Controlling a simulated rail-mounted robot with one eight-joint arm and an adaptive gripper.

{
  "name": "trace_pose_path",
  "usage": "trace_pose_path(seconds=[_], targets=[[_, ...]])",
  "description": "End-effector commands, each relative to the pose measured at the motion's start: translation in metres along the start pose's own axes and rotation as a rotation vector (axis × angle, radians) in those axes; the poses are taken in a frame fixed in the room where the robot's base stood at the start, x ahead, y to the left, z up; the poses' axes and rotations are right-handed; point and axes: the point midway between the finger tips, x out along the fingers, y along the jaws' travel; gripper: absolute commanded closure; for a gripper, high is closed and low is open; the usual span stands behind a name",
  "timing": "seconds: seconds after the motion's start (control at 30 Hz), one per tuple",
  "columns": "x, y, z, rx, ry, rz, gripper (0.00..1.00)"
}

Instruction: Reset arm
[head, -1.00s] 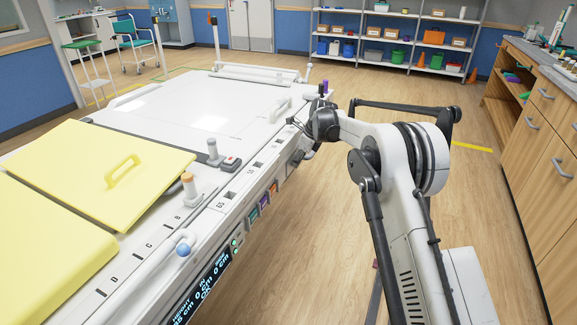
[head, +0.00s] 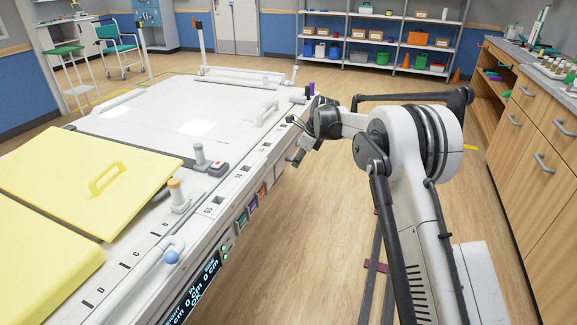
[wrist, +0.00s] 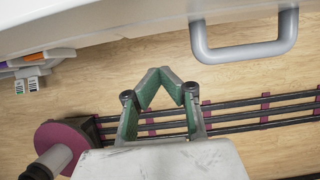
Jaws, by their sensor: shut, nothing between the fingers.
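My arm (head: 405,160) reaches from the right toward the white patient table. My gripper (head: 298,154) hangs beside the table's right side in the head view, small and partly hidden by the wrist. In the wrist view, the two green-padded fingers of my gripper (wrist: 166,74) meet at their tips with nothing between them. They appear over the wooden floor, apart from the table.
The white table (head: 160,110) carries yellow pads (head: 85,170) and posts. In the wrist view, a grey handle (wrist: 245,54) is near the fingers, and floor rails (wrist: 260,112) run below. Wooden cabinets (head: 540,150) stand right; shelves (head: 380,40) stand behind.

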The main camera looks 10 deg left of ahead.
Motion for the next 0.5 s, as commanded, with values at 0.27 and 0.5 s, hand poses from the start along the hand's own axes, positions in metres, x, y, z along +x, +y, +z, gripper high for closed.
trace_pose_path(seconds=[0.27, 0.5], targets=[[-0.055, -0.001, -0.001, 0.001, 0.001, -0.001, 1.00], [-0.075, 0.000, -0.001, -0.002, 0.001, -0.001, 1.00]])
